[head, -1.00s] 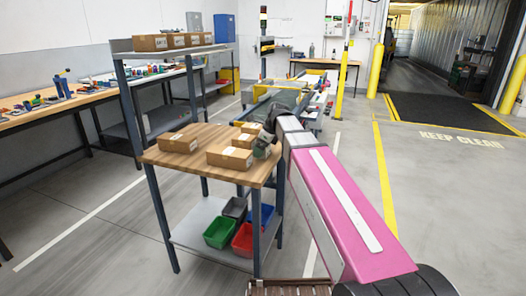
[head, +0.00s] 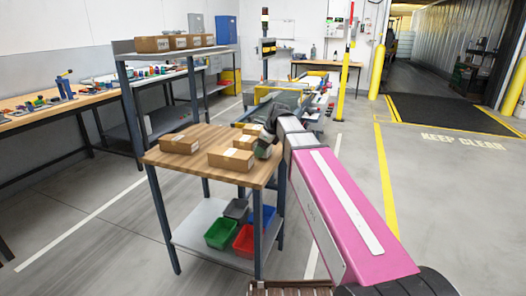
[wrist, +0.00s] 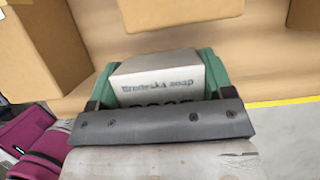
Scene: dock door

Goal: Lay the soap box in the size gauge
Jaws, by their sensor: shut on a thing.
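My gripper (wrist: 157,82) is shut on the soap box (wrist: 157,75), a small pale grey-white box with printed lettering. A green finger shows on each side of it in the wrist view. In the head view my gripper (head: 265,147) is at the right edge of the small wooden-topped table (head: 196,170), beside the cardboard boxes. There the soap box is hidden or too small to make out. I cannot pick out the size gauge for sure in either view.
Several cardboard boxes, including a left one (head: 179,144) and a front one (head: 231,159), stand on the table close to my gripper. Green (head: 221,233) and red (head: 243,240) bins sit on its lower shelf. The table's front left top is clear.

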